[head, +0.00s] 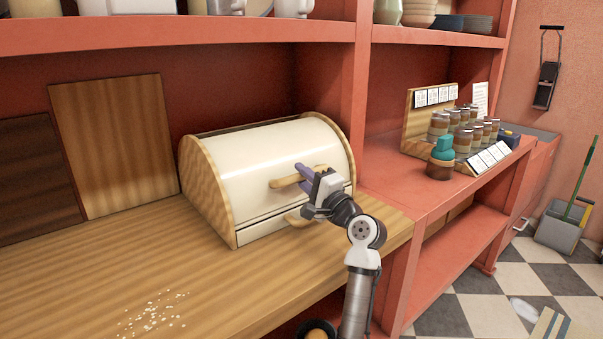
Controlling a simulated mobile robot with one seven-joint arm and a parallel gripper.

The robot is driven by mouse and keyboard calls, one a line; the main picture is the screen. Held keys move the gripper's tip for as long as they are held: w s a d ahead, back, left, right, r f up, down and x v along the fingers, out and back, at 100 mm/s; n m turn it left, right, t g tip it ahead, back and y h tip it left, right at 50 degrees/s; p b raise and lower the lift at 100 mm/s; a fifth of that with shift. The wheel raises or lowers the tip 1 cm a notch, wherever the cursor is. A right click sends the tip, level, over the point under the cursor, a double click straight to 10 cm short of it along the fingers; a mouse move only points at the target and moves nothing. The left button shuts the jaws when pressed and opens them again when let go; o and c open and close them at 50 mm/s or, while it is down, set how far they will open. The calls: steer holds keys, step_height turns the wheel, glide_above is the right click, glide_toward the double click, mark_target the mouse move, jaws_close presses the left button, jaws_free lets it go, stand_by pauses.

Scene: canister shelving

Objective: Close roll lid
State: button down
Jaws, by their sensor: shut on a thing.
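A bread box (216,203) with wooden sides stands on the wooden counter in the head view. Its cream roll lid (250,160) covers the curved front, down to a thin dark seam above a narrow cream lower strip. A wooden handle (281,182) sticks out from the lid. A second wooden handle (294,219) shows lower, by the strip, partly hidden behind my gripper. My gripper (304,177), with purple fingers, is at the upper handle and shut on it. The exact finger contact is partly hidden.
The counter (180,260) is clear left of the box, apart from crumbs (153,312) near the front. Two wooden boards (113,145) lean at the back. A red shelf post (358,90) stands close right of the box. Jars (462,130) stand on the right shelf.

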steer(key=shift+a+f, duration=0.1)
steer(key=shift+f, duration=0.1)
steer(key=c, duration=1.3)
jaws_free()
steer(key=b+v, duration=0.3)
steer(key=v, duration=1)
steer(key=shift+s+d, duration=0.25)
steer(key=shift+s, duration=0.1)
